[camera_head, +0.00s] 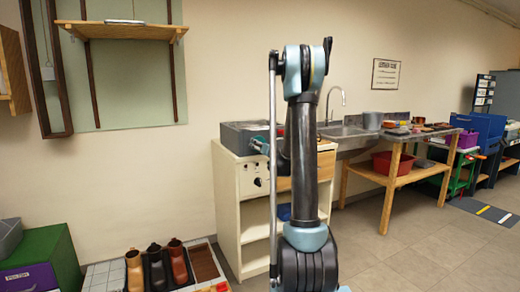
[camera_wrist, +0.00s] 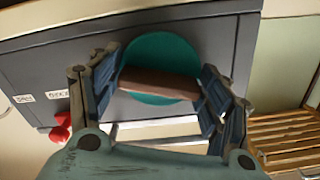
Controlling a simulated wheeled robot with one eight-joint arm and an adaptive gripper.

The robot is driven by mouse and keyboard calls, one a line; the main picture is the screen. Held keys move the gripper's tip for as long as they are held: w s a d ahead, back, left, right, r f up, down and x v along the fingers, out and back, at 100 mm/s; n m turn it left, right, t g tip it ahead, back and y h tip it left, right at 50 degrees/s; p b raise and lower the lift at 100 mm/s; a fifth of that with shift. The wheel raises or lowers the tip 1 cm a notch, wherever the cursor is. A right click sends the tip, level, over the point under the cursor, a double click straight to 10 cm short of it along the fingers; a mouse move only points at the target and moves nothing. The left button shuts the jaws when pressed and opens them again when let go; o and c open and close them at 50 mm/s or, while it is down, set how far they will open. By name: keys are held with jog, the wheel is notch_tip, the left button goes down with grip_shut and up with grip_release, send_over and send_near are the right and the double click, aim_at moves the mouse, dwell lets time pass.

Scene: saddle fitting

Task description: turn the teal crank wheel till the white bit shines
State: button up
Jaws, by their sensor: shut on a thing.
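The teal crank wheel (camera_wrist: 160,55) is a round disc on the front of a dark grey box (camera_wrist: 40,75) in the wrist view. A brown bar (camera_wrist: 160,84) crosses the disc, lying nearly level with a slight tilt. My gripper (camera_wrist: 161,87) has one finger at each end of this bar and is shut on it. The bar and fingers hide part of the disc. In the head view the grey box (camera_head: 238,134) stands on a cream cabinet, and my arm covers much of its right side. I cannot make out a shining white bit.
A red knob (camera_wrist: 61,127) and small white labels (camera_wrist: 57,94) are left of the wheel. A slatted wooden rack (camera_wrist: 285,135) is at the right. In the head view, a sink bench (camera_head: 345,131) stands right of the cabinet, and boots (camera_head: 155,268) stand at lower left.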

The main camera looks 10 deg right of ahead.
jog(key=shift+w+n, duration=0.1)
jog(key=shift+n, duration=1)
jog(key=o, duration=1)
jog(key=shift+c, duration=0.2)
jog(key=v, duration=1.2)
